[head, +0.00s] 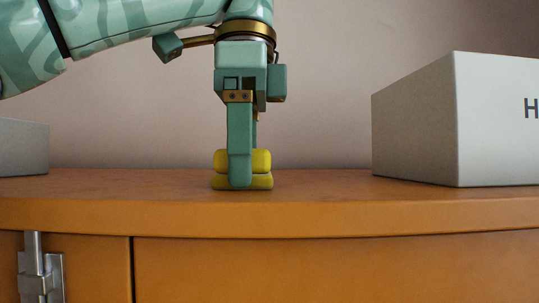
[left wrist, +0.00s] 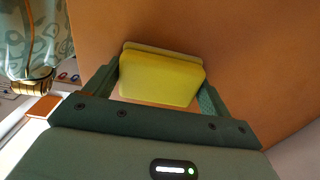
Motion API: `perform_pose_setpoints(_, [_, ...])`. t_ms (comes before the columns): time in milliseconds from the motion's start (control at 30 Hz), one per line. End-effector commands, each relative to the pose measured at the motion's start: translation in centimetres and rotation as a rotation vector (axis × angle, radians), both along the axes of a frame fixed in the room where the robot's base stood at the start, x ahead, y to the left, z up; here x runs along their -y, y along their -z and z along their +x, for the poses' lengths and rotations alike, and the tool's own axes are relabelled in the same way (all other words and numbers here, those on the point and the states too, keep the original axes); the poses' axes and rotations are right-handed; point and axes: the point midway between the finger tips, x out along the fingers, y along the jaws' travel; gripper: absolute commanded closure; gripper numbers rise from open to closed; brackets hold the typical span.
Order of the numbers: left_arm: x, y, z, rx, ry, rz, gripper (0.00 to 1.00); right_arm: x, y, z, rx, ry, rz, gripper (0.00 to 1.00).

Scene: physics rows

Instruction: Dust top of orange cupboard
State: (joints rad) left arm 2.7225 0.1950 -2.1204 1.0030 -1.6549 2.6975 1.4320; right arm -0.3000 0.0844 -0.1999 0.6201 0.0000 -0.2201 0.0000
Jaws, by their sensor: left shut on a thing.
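The orange cupboard (head: 330,215) fills the lower part of the head view, its flat top seen nearly edge-on. My left gripper (head: 240,170) comes down from above and is shut on a yellow duster (head: 262,161), a small block with a seam. The duster's lower face appears to rest on the cupboard top, near the middle. In the left wrist view the yellow duster (left wrist: 160,80) sits between both fingers, with the orange top around it. My right gripper is in neither view. Dust cannot be made out on the surface.
A large pale box (head: 420,125) with a letter on it stands on the top at the right. A smaller grey box (head: 22,147) stands at the far left. The top between them is clear except for the duster. A metal hinge (head: 40,275) is on the front.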

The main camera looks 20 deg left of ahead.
Motion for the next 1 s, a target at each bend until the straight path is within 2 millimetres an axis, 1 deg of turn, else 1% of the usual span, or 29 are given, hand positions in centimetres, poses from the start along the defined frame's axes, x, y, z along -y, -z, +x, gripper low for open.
perform_pose_setpoints(167, [-0.6,0.0,-0.2,0.0,-0.001,0.001,0.43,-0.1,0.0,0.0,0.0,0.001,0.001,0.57])
perform_pose_setpoints(500, [-3.8,-0.2,-1.1,0.001,0.0,0.0,0.43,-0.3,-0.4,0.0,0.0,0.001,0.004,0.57])
perform_pose_setpoints(767, [-4.9,-0.1,-1.4,0.001,0.0,0.0,0.43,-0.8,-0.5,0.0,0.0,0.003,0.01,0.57])
perform_pose_setpoints(1000, [-7.4,-0.1,-2.1,0.0,-0.001,-0.001,0.43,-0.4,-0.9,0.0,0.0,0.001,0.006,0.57])
